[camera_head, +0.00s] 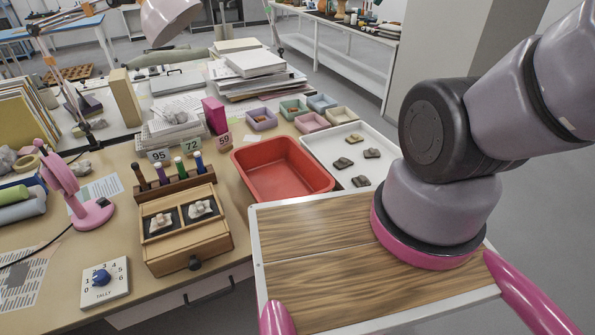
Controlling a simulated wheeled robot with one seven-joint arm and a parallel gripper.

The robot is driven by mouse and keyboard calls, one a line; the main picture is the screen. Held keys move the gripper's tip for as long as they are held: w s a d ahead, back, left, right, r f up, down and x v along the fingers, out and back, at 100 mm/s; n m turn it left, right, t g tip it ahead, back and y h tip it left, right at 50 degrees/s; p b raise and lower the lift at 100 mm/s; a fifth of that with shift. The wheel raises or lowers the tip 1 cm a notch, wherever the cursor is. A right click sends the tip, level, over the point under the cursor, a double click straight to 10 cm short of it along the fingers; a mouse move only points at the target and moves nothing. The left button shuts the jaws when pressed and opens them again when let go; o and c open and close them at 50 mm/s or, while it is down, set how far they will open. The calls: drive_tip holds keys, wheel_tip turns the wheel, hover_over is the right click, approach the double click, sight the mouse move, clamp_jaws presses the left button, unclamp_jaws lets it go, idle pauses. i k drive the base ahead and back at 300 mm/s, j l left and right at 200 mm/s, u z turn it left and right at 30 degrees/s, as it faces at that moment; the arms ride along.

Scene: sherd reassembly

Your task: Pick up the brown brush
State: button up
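A wooden rack (175,186) stands at the back of a small wooden box on the desk. It holds several upright tools with coloured handles in a row. The leftmost handle (140,174) looks brown and is probably the brown brush; its lower end is hidden in the rack. My arm rises at the right and leaves the picture at the upper right edge. My gripper is not in view.
Numbered tags stand behind the rack. A red tray (283,192) lies to its right, then a white tray (380,140) with several sherds. A pink lamp (85,205) stands to the left, a tally block (105,283) in front. Papers and books crowd the back.

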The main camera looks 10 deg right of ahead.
sight(135, 165)
drive_tip(key=u, duration=1.25)
